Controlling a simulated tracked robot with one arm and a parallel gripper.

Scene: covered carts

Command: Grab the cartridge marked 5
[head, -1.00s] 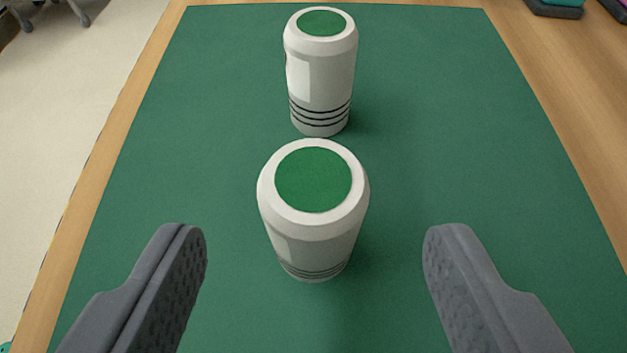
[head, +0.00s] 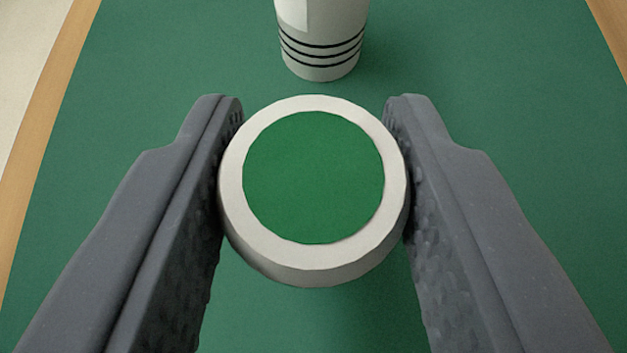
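A white cartridge with a green round top (head: 313,262) stands upright between the fingers of my gripper (head: 314,112). Both fingers press against its sides, left and right, and my gripper is shut on it. Its lower part is hidden under its top, so I cannot tell whether it touches the mat. A second white cartridge (head: 330,22) with black rings near its base stands behind it, cut off by the top edge. A pale label shows on its left side. No number is readable on either cartridge.
The green mat (head: 520,130) is clear to the left and right of the cartridges. A wooden edge (head: 40,130) runs along the left, with pale floor beyond it. Another wooden edge (head: 612,30) shows at the top right.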

